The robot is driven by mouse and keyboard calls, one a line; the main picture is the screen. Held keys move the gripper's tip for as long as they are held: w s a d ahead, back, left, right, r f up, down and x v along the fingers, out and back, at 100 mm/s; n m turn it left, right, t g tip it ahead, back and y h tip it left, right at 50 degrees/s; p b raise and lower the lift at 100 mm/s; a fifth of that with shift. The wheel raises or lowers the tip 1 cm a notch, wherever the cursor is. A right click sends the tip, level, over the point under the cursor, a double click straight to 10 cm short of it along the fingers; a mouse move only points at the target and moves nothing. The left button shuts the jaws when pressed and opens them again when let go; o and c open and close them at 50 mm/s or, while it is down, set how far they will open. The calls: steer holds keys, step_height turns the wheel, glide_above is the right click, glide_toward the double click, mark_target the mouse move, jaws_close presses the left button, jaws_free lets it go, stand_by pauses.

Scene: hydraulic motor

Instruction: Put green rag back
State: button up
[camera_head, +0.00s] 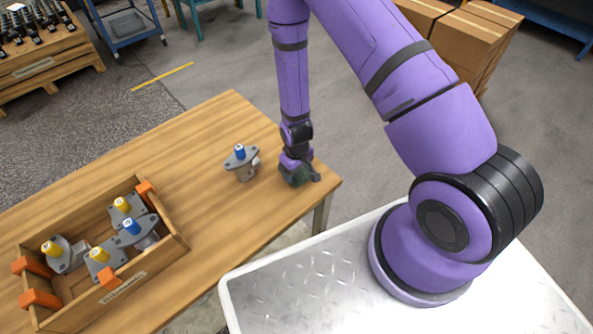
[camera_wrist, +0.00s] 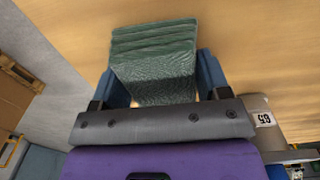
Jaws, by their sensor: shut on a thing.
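The green rag (camera_wrist: 153,62) is a folded, layered dark green cloth. My gripper (camera_wrist: 160,85) is shut on it, with one blue-grey finger on each side of the cloth in the wrist view. In the head view the rag (camera_head: 294,173) shows as a dark green patch under my gripper (camera_head: 298,176), at the right end of the wooden table (camera_head: 215,130). I cannot tell whether the rag touches the tabletop or hangs just above it.
A grey motor with a blue shaft (camera_head: 243,163) stands just left of my gripper. A wooden crate (camera_head: 165,247) with orange corner pieces holds several motors with yellow or blue shafts. The tabletop between motor and crate is clear. Cardboard boxes (camera_head: 463,38) stand behind.

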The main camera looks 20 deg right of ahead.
steer(key=shift+f, duration=0.2)
steer(key=shift+f, duration=0.15)
steer(key=o, duration=1)
steer(key=shift+c, duration=0.2)
step_height(320, 180, up, 39)
steer(key=s+d+m+t, duration=0.1)
steer(key=d+m+t, duration=0.1)
steer(key=d+t, duration=0.1)
steer(key=s+d+r+t, duration=0.1)
steer(key=s+d+r, duration=0.1)
steer(key=s+r, duration=0.7)
steer(key=s+d+r+m+t, duration=0.1)
steer(key=s+r, duration=0.8)
steer(key=s, duration=0.1)
steer(key=shift+s+d+m, duration=0.3)
steer(key=shift+s+d, duration=0.05)
